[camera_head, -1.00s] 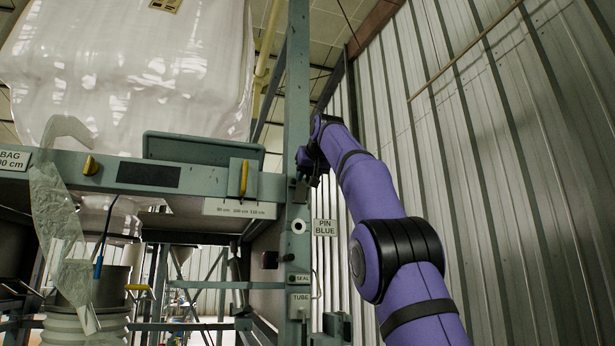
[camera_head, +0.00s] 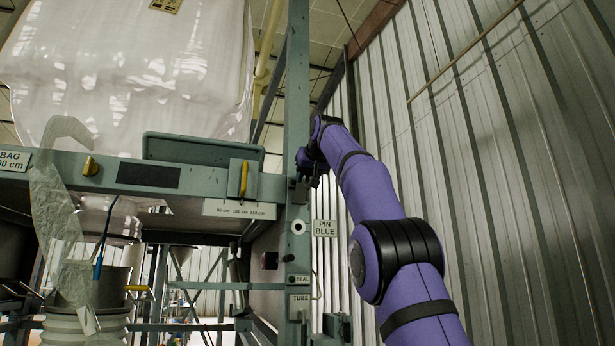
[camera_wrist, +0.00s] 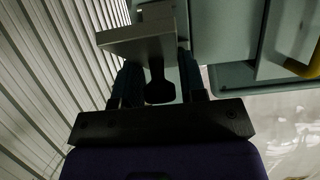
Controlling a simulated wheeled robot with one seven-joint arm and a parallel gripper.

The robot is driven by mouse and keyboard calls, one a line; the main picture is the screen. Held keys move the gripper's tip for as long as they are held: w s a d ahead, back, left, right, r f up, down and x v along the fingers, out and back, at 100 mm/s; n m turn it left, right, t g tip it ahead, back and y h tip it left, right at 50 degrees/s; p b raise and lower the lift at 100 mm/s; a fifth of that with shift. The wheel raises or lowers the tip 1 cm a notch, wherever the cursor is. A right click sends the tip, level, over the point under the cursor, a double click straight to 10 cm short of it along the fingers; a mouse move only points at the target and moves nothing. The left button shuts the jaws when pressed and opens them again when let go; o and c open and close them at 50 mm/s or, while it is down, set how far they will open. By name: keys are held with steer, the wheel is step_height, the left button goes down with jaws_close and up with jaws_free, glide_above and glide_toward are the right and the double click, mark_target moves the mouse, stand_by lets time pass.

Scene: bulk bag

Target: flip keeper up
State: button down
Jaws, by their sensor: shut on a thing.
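In the wrist view my gripper (camera_wrist: 160,90) has its two dark fingers closed on a small dark knob-like piece (camera_wrist: 158,92), which hangs below a grey block (camera_wrist: 145,38). I cannot tell whether this piece is the keeper. In the head view my gripper (camera_head: 302,180) is at the green-grey upright post (camera_head: 297,120), at about the height of the cross beam (camera_head: 220,182). My purple wrist and the small size there hide the contact and the keeper's tilt. A yellow handle (camera_head: 243,178) on a plate is left of the post; a yellow part (camera_wrist: 302,64) also shows in the wrist view.
The corrugated wall (camera_head: 500,150) is close on the right. A white bulk bag (camera_head: 130,75) hangs at upper left. A clear strip (camera_head: 55,200) hangs at left.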

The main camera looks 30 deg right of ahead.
steer(key=c, duration=1)
jaws_free()
steer(key=shift+w+f, duration=0.2)
steer(key=shift+c, duration=0.2)
steer(key=shift+o, duration=0.6)
steer(key=shift+w+d, duration=0.1)
steer(key=shift+w, duration=0.05)
steer(key=v, duration=1.1)
